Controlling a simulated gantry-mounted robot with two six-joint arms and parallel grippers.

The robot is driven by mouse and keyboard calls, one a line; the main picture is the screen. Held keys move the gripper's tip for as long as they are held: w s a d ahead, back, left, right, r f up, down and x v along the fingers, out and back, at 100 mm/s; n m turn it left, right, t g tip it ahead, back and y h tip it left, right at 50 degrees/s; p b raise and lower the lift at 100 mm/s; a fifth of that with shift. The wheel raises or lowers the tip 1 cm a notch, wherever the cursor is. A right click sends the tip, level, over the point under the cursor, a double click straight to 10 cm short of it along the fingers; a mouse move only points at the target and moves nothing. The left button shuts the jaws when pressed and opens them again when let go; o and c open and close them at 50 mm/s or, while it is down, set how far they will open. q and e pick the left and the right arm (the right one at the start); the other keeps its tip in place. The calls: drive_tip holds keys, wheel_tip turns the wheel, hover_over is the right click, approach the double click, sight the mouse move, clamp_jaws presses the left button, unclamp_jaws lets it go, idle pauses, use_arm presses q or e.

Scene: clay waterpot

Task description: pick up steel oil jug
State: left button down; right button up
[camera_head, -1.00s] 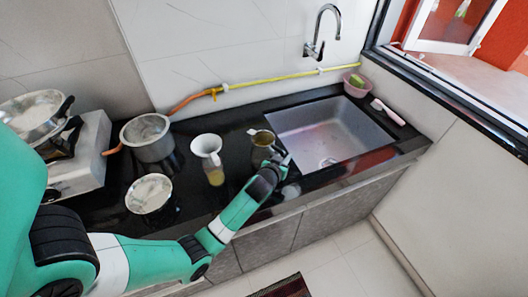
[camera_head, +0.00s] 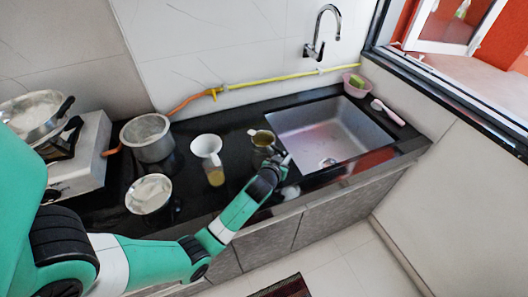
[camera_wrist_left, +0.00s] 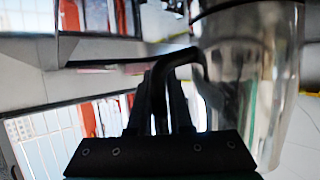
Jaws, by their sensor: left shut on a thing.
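The steel oil jug (camera_head: 262,140) stands on the black counter just left of the sink, with brownish liquid showing in its open top. My left gripper (camera_head: 280,161) is at the jug's right side. In the left wrist view the shiny jug (camera_wrist_left: 250,80) fills the right side. There my left gripper (camera_wrist_left: 162,90) is shut on the jug's dark, bent handle. The lower part of the jug is partly hidden by my gripper in the head view. I cannot tell whether its base touches the counter. My right gripper is not in view.
A glass jar with a white funnel (camera_head: 207,150) stands close left of the jug. A steel pot (camera_head: 147,138) and a bowl of white contents (camera_head: 149,194) are farther left. The sink (camera_head: 330,132) is to the right. A yellow hose (camera_head: 285,80) runs along the wall.

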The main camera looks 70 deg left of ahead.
use_arm(q)
drive_tip(key=shift+r, duration=0.1)
idle(0.5)
wheel_tip(320, 180, up, 10)
drive_tip(key=p, duration=0.4)
